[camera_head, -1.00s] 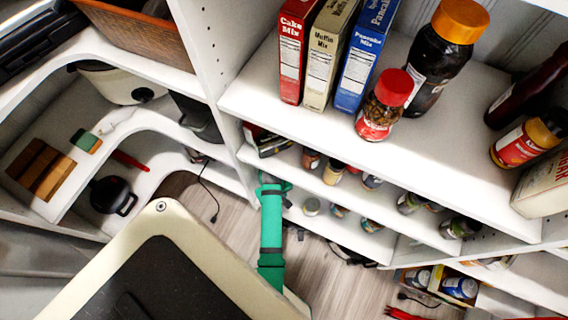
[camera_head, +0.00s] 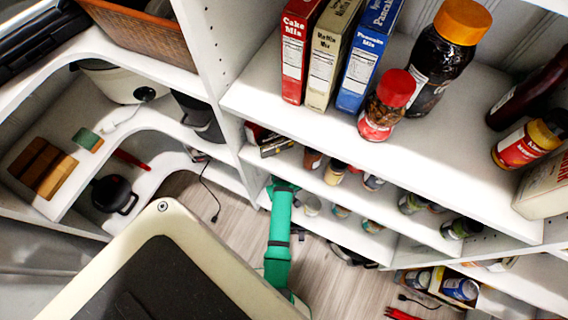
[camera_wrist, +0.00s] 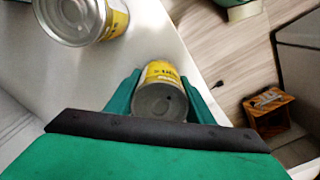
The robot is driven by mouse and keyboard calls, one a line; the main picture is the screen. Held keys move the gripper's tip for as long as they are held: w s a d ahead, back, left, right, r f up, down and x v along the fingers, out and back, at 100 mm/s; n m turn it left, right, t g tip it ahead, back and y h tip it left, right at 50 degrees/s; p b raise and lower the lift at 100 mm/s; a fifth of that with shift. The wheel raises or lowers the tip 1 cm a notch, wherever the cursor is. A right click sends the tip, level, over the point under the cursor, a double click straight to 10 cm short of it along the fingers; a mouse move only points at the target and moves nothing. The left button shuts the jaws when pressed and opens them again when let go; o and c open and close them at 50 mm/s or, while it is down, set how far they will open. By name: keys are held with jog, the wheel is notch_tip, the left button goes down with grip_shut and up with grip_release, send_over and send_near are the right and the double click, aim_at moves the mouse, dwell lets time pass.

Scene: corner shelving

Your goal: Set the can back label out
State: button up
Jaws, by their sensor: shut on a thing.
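In the wrist view my gripper (camera_wrist: 160,100) is shut on a can (camera_wrist: 162,76) with a yellow label and a bare metal end facing the camera. Dark lettering shows on the part of the label in view; the rest of its side is hidden. A second yellow-labelled can (camera_wrist: 84,18) stands at the upper left on a white shelf (camera_wrist: 150,40), apart from the held can. In the head view my green arm reaches down to the lower shelves; the gripper and the held can are not clearly visible there.
Small jars and cans, such as one jar (camera_head: 334,172), stand on the lower shelves. Boxes and bottles fill the upper shelf (camera_head: 255,95). In the wrist view, floor lies beyond the shelf edge at right, with a wooden crate (camera_wrist: 272,114) on it.

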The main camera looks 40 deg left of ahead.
jog(key=shift+a, duration=0.1)
jog(key=shift+f, duration=0.25)
dwell(0.3)
jog(key=o, duration=1.5)
jog(key=shift+w, duration=0.15)
jog(key=shift+f, duration=0.1)
jog(key=shift+r, duration=0.45)
jog(key=r, duration=0.6)
jog(key=shift+s+a+r, duration=0.1)
jog(key=shift+s+r, duration=0.1)
jog(key=shift+r, duration=0.15)
